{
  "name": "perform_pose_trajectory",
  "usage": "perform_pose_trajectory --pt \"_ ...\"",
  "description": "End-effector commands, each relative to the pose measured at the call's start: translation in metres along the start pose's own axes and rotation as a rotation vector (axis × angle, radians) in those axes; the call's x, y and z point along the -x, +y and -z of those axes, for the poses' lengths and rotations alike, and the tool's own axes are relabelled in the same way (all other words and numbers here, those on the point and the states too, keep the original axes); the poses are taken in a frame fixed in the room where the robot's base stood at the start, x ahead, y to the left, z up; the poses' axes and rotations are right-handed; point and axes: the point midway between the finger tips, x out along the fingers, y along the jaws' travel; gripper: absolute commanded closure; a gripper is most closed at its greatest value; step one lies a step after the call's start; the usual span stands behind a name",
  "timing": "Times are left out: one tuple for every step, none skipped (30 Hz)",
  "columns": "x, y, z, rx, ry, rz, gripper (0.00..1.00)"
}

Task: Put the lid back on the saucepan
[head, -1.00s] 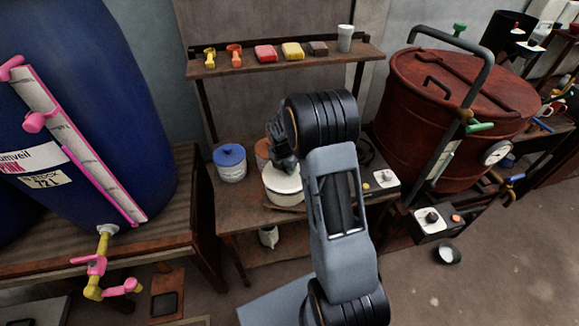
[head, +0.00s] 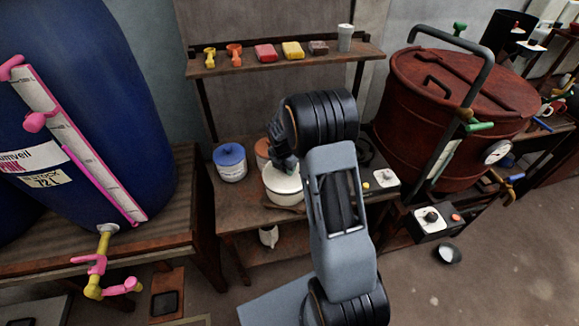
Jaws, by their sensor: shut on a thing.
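The cream-white saucepan (head: 284,197) stands on the wooden bench, just left of my forearm. A pale round top, which looks like the lid (head: 275,177), shows at the pan's mouth, under my gripper. My gripper (head: 284,166) points down over the pan and is shut on the lid, seemingly at its knob. My wrist and the fingers hide the grip itself. The arm also hides the pan's right side. I cannot tell whether the lid rests on the rim or hangs just above it.
A blue-lidded jar (head: 230,162) stands left of the pan, and an orange-brown jar (head: 263,152) behind it. A hob control box (head: 381,180) lies to the right. A shelf (head: 285,62) with small items hangs above. A large red vat (head: 450,100) stands at the right.

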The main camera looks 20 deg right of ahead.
Motion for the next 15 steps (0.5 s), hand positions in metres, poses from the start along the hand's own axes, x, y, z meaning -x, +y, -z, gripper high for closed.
perform_pose_trajectory --pt "0.0005 0.0 -0.0001 0.0 0.0 0.0 0.95" --pt "0.0004 0.0 -0.0001 0.0 0.0 0.0 0.95" --pt "0.0002 0.0 -0.0001 0.0 0.0 0.0 0.95" --pt "0.0001 0.0 -0.0001 0.0 0.0 0.0 0.95" --pt "-0.0001 0.0 -0.0001 0.0 0.0 0.0 0.95" --pt "-0.0002 0.0 -0.0001 0.0 0.0 0.0 0.95" --pt "-0.0002 0.0 -0.0001 0.0 0.0 0.0 0.95" --pt "-0.0002 0.0 -0.0001 0.0 0.0 0.0 0.95" --pt "-0.0002 0.0001 0.0 0.0 0.0 0.0 0.95" --pt "-0.0002 0.0 0.0 0.0 0.0 0.0 0.95" --pt "-0.0002 0.0 0.0 0.0 0.0 0.0 0.95" --pt "-0.0002 0.0 0.0 0.0 0.0 0.0 0.95" --pt "-0.0002 0.0 0.0 0.0 0.0 0.0 0.95" --pt "-0.0002 0.0 0.0 0.0 0.0 0.0 0.63" --pt "-0.0002 0.0 0.0 0.0 0.0 0.0 0.59"
